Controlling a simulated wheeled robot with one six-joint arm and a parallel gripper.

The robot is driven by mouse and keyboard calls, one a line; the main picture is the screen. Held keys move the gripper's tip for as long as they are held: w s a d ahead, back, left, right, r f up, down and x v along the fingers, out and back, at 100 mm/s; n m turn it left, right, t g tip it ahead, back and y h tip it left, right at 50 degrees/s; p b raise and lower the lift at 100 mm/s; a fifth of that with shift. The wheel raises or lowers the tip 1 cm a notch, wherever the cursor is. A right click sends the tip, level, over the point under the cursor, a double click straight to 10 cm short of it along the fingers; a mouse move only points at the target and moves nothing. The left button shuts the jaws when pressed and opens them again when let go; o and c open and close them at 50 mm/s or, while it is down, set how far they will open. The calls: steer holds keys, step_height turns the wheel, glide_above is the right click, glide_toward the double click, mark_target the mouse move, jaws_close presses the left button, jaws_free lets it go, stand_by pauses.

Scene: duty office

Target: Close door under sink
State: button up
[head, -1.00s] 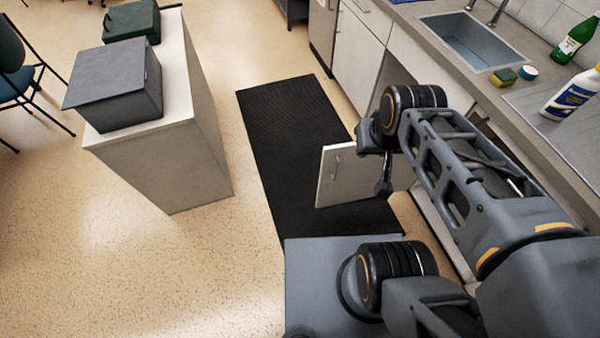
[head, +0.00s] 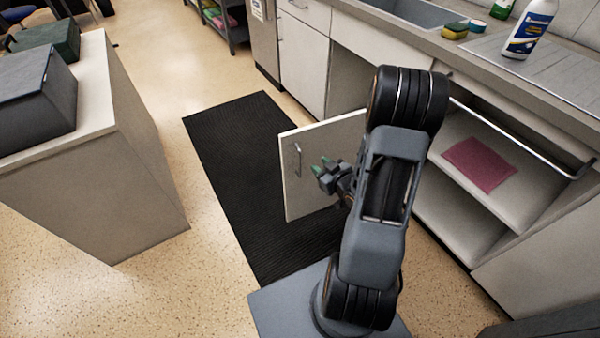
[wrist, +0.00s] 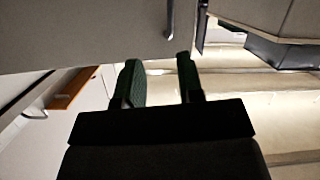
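The white cabinet door (head: 316,190) under the counter stands swung open over the black mat, with its handle (head: 297,160) near its left edge. The open cabinet (head: 450,205) shows a shelf inside. My gripper (head: 322,166) has green fingertips and is in front of the door's face, a little right of the handle. In the wrist view my gripper's fingers (wrist: 158,72) are apart with nothing between them. The grey door surface (wrist: 80,30) fills the top left there, and a metal handle (wrist: 169,20) shows just beyond the fingertips. I cannot tell whether the fingers touch the door.
A pink cloth (head: 479,163) lies on the cabinet shelf. A metal rail (head: 520,136) crosses the opening. The sink (head: 405,12), a sponge (head: 455,30) and a white bottle (head: 530,28) are on the counter. A pale block (head: 120,170) bearing boxes stands left. The mat (head: 225,150) is clear.

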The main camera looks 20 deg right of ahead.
steer(key=s+f+m+t+y+b, duration=0.1)
steer(key=s+f+t+b, duration=0.2)
steer(key=f, duration=0.2)
steer(key=w+a, duration=0.1)
steer(key=w, duration=0.3)
steer(key=w+a, duration=0.1)
steer(key=w, duration=0.3)
steer(key=w+a+b, duration=0.1)
steer(key=w, duration=0.4)
steer(key=shift+r, duration=0.15)
jaws_close()
